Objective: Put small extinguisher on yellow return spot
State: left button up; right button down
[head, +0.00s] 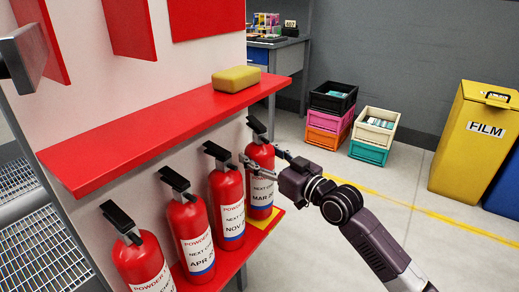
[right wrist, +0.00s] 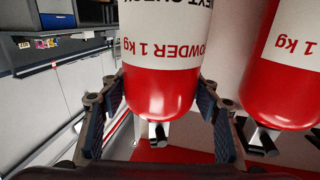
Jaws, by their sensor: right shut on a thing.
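The small red extinguisher (head: 260,185) with a black handle and white label is at the right end of the lower red shelf. My right gripper (head: 264,158) is shut on its upper body. In the right wrist view, the two fingers of my right gripper (right wrist: 160,112) flank the red body of the extinguisher (right wrist: 160,88). The extinguisher is upright over the yellow return spot (head: 268,222), which shows around its base. I cannot tell if the base touches it. My left gripper is not in view.
Several similar extinguishers (head: 228,205) stand in a row to the left, the nearest close beside. An upper red shelf (head: 150,125) carries a yellow block (head: 236,78). Stacked crates (head: 328,115) and a yellow FILM bin (head: 478,150) stand on the floor to the right.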

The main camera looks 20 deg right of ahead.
jog(key=shift+w, duration=0.15)
jog(key=shift+a, duration=0.1)
jog(key=c, duration=1)
grip_release()
jog(key=shift+f, duration=0.55)
jog(key=shift+o, duration=1.4)
jog(key=shift+r, duration=0.1)
